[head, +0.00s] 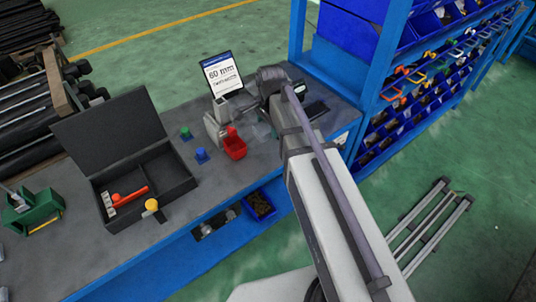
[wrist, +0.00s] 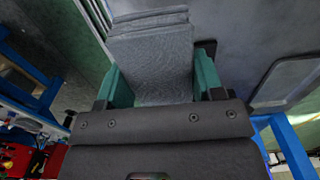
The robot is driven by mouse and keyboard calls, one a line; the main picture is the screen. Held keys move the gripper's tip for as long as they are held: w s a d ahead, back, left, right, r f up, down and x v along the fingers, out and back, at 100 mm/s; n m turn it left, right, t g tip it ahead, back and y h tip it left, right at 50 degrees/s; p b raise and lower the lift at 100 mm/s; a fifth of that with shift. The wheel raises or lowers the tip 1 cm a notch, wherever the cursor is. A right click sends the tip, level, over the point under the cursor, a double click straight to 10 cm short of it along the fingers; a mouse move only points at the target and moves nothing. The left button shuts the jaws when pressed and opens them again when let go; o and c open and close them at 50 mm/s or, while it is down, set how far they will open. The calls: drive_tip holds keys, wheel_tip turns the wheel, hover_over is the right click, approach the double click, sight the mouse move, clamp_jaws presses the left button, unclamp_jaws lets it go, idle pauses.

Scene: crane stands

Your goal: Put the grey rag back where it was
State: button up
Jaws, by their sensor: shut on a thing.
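The grey rag (wrist: 152,62) fills the upper middle of the wrist view as a folded, textured grey piece. My gripper (wrist: 162,80) has teal fingers on either side of the rag and is shut on it. The rag's far end has several stacked folds near the top edge. In the head view my arm reaches over the far right part of the workbench (head: 60,183), and my gripper and the rag cannot be made out clearly there.
An open black case (head: 160,182) holds a red tool. A red bin (head: 234,146), a blue piece (head: 201,156), a green piece (head: 186,133) and a sign reading 60 mm (head: 222,74) stand on the bench. A blue rack (head: 368,75) with bins rises at right.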

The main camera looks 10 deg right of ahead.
sight(269, 151)
wheel_tip(269, 151, down, 10)
drive_tip(key=b, duration=0.9)
drive_tip(key=shift+f+b, duration=0.15)
drive_tip(key=shift+b, duration=0.2)
drive_tip(key=shift+r+p, duration=0.3)
drive_tip(key=shift+f, duration=0.25)
drive_tip(key=o, duration=0.9)
drive_tip(key=shift+r, duration=0.1)
drive_tip(key=shift+c, duration=0.2)
